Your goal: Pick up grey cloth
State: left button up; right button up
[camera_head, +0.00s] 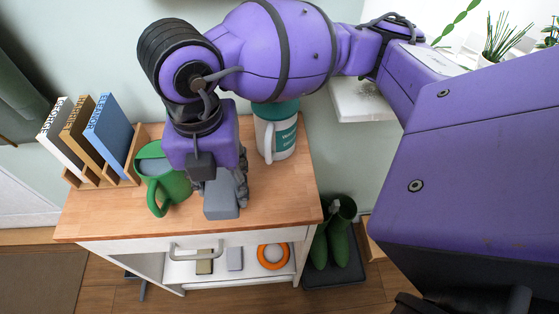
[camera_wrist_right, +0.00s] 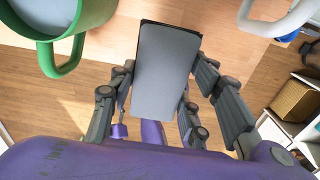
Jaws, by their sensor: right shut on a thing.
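The grey cloth (camera_head: 222,199) looks like a flat, stiff-edged rectangular block. My right gripper (camera_head: 232,186) is shut on it, over the wooden top of the white cabinet. In the right wrist view the cloth (camera_wrist_right: 163,70) sits between the dark fingers of the right gripper (camera_wrist_right: 165,92), with its broad grey face showing and a dark far edge. How far it is above the top I cannot tell. My left gripper is not in view.
A green mug (camera_head: 169,186) stands close left of the right gripper. A white and teal mug (camera_head: 280,138) stands behind it to the right. Books in a wooden rack (camera_head: 108,179) are at the left.

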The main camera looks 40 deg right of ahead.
aim_at(225, 198)
jog(key=s+r, duration=0.1)
jog(key=s+a+r, duration=0.1)
jog(key=s+r, duration=0.1)
jog(key=s+p, duration=0.1)
jog(key=s+r+p, duration=0.1)
jog(key=p, duration=0.1)
jog(key=s+a+r+p, duration=0.1)
jog(key=p, duration=0.1)
jog(key=shift+s+r, duration=0.15)
jog(key=shift+s, duration=0.1)
pick_arm(q)
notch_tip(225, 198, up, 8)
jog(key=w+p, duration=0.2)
jog(key=p, duration=0.1)
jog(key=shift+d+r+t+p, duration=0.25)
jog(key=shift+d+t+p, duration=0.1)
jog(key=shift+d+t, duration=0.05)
pick_arm(e)
jog(key=s, duration=0.2)
jog(key=s+a, duration=0.1)
jog(key=shift+s+r, duration=0.3)
